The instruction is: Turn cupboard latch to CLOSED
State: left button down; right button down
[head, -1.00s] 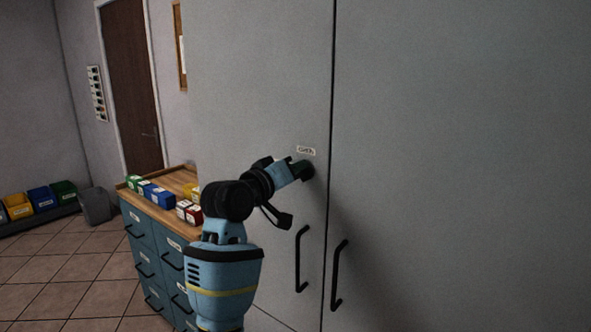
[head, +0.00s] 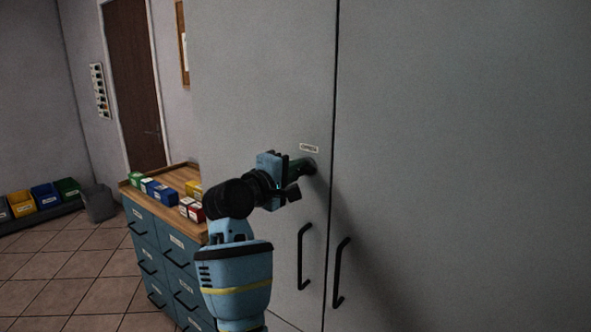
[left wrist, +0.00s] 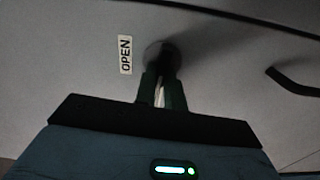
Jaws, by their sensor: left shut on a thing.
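The cupboard latch (head: 311,166) is a small dark knob on the left door of the tall grey cupboard, near the seam between the doors. My left gripper (head: 300,167) is shut on it, and its fingers hide most of the latch. In the left wrist view the fingers (left wrist: 162,92) close on the latch, whose dark round base (left wrist: 160,50) shows beyond them. A white label (head: 309,148) sits just above the latch in the head view. In the left wrist view a label (left wrist: 125,55) beside the base reads OPEN, turned sideways. My right gripper is out of view.
Two black door handles (head: 304,256) (head: 341,273) hang below the latch. A blue drawer cabinet (head: 160,262) with a wooden top and small coloured boxes (head: 165,196) stands left of my arm. Coloured bins (head: 45,196) line the far wall.

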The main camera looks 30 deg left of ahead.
pick_arm(q)
jog(key=shift+f+n, duration=0.1)
jog(key=shift+n, duration=0.6)
jog(key=c, duration=1.5)
grip_release()
jog(key=s, duration=0.7)
jog(key=shift+s+a, duration=0.3)
jog(key=shift+s, duration=0.1)
